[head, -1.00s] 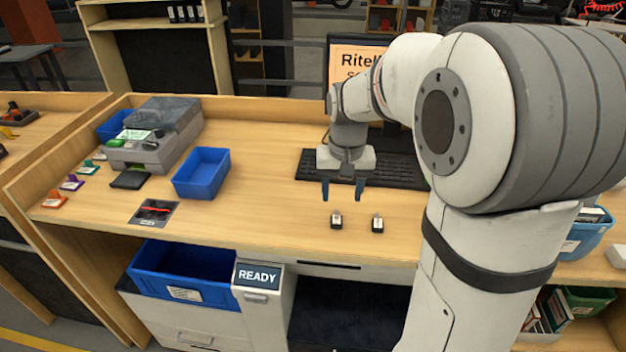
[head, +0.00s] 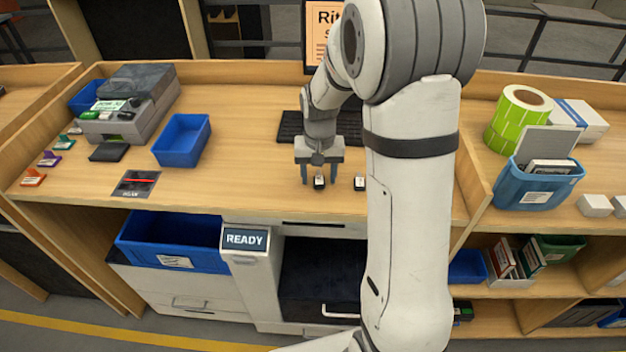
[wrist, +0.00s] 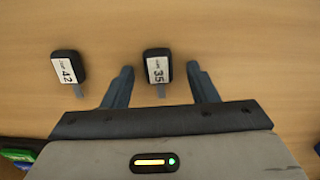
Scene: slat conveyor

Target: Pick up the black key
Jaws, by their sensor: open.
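Two small black keys with white number labels lie on the wooden counter. The black key labelled 35 (head: 319,182) is near the counter's front edge and also shows in the wrist view (wrist: 158,66). The black key labelled 42 (wrist: 68,68) lies apart from it, to the right in the head view (head: 359,183). My gripper (head: 318,178) is open, with one finger to each side of the key labelled 35. In the wrist view its fingertips (wrist: 160,70) are clear of that key. I cannot tell how high they are above the counter.
A dark keyboard (head: 290,126) lies behind my gripper. A blue tray (head: 181,140) and a grey machine (head: 128,112) stand to the left. A blue bin (head: 536,188) and green roll (head: 516,118) stand at the right. Counter (head: 235,170) is bare left of my gripper.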

